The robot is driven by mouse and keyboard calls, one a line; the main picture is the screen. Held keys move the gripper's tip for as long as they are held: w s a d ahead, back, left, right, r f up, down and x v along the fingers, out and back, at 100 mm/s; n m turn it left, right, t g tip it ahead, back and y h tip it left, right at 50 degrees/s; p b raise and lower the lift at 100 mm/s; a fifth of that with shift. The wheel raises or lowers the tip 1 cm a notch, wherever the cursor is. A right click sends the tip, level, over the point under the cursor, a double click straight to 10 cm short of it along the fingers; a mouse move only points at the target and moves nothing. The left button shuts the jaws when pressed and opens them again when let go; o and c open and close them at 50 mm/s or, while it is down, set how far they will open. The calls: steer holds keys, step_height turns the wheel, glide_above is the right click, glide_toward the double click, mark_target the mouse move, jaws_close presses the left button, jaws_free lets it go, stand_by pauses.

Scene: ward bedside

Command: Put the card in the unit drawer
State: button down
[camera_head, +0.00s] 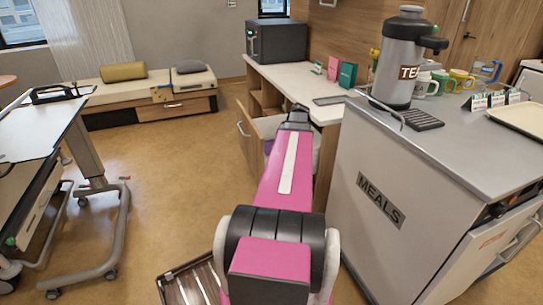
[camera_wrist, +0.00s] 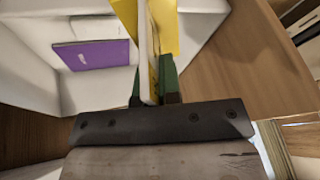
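My gripper (camera_wrist: 152,88) is shut on a yellow card (camera_wrist: 168,25), which stands nearly edge-on between the dark green fingers in the wrist view. In the head view my gripper (camera_head: 297,116) is over the open unit drawer (camera_head: 247,141), and the card is hidden behind my arm. The wrist view shows the pale inside of the drawer (camera_wrist: 88,95) below and around the card. A flat purple item (camera_wrist: 95,56) lies in it.
The unit top (camera_head: 290,76) carries a dark box (camera_head: 276,41), several upright cards (camera_head: 347,75) and a dark flat tablet (camera_head: 330,100). The MEALS cart (camera_head: 378,165) stands close on the right, with a tea urn (camera_head: 402,65).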

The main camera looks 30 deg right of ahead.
steer(key=w, duration=1.8)
steer(key=shift+a+f, duration=0.2)
steer(key=shift+f, duration=4.3)
steer(key=shift+a+f, duration=0.2)
steer(key=shift+f, duration=4.3)
steer(key=shift+f, duration=0.15)
steer(key=c, duration=1.3)
jaws_free()
steer(key=v, duration=1.2)
steer(key=shift+s, duration=0.1)
